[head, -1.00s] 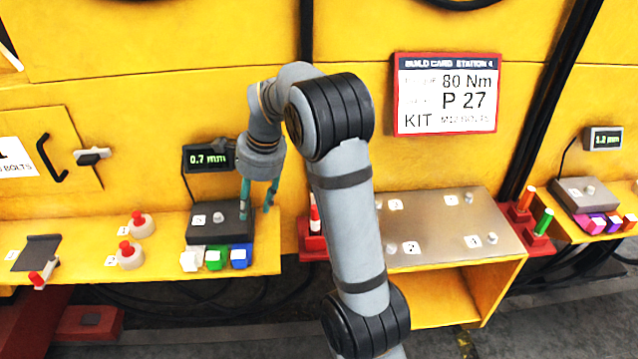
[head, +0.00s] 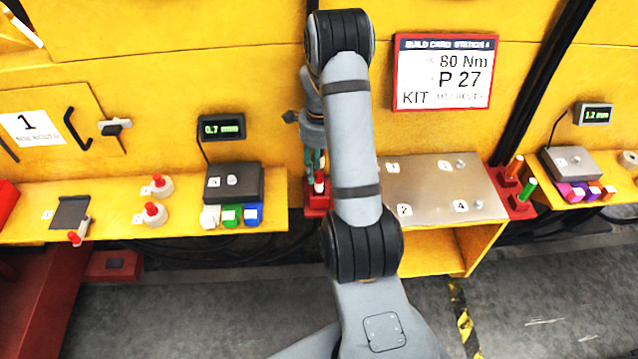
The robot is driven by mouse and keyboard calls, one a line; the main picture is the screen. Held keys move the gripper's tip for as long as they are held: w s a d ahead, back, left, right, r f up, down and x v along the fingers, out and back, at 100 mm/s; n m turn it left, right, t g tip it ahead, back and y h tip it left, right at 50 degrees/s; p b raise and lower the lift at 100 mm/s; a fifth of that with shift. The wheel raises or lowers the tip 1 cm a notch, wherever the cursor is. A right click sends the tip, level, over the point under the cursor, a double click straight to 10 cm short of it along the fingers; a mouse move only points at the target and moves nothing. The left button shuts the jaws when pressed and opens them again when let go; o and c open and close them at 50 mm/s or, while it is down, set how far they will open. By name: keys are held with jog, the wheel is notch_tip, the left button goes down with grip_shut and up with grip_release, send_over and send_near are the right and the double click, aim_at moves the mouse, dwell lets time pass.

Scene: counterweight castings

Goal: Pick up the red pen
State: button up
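The red pen (head: 319,186), with a white band, stands upright in a red holder block (head: 313,205) between the left shelf and the metal-topped bench. My gripper (head: 314,161) has teal fingers that point down just above and around the pen's top. My forearm hides part of the gripper and the right side of the holder. I cannot tell whether the fingers are apart from the pen or touching it.
On the left shelf (head: 110,228) are a grey gauge box (head: 234,183), white, green and blue blocks, and red-topped knobs (head: 153,211). The metal plate (head: 432,190) is to the right. Orange (head: 514,167) and green (head: 529,190) pens stand in another red holder.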

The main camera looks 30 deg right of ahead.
aim_at(319, 180)
jog(key=f, duration=0.2)
jog(key=f+p, duration=0.1)
jog(key=f, duration=0.1)
jog(key=shift+s+a, duration=0.15)
jog(key=shift+a, duration=0.05)
jog(key=shift+c, duration=0.9)
jog(key=c, duration=0.7)
grip_shut()
